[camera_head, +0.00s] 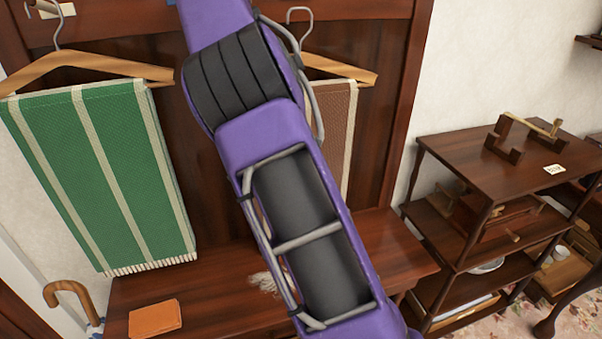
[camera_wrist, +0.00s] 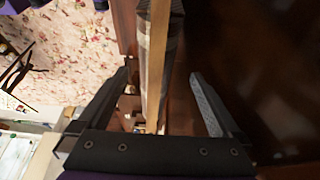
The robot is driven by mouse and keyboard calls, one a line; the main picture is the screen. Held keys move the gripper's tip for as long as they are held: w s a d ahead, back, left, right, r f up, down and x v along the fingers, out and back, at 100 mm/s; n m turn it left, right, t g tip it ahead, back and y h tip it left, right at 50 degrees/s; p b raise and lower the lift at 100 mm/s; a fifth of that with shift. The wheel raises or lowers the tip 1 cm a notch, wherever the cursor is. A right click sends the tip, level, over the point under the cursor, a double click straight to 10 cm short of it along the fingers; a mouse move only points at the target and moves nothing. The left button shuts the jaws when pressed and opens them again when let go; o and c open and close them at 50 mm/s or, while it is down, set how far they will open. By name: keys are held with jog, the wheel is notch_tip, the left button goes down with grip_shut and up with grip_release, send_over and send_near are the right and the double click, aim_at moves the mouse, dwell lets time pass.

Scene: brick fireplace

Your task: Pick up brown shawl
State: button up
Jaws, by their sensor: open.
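The brown shawl (camera_head: 338,130) has pale edge stripes and hangs folded over a wooden hanger (camera_head: 345,68) against the dark wooden panel. My purple arm covers much of it in the head view. In the wrist view my gripper (camera_wrist: 160,76) is open, with one finger on each side of a narrow hanging shape. That shape looks like the shawl (camera_wrist: 173,62) seen edge-on, with a light wooden strip, probably the hanger (camera_wrist: 157,65), along it. Both fingers look apart from it. My gripper is hidden in the head view.
A green striped shawl (camera_head: 110,170) hangs on another hanger to the left. Below are a wooden bench (camera_head: 225,295), an orange book-like item (camera_head: 155,319) and a curved cane handle (camera_head: 68,290). A wooden shelf unit (camera_head: 480,165) stands at right.

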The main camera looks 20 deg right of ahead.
jog(key=x, duration=0.6)
jog(key=shift+s, duration=0.3)
jog(key=shift+f, duration=0.25)
dwell(0.5)
grip_shut()
dwell(0.5)
jog(key=shift+d, duration=0.1)
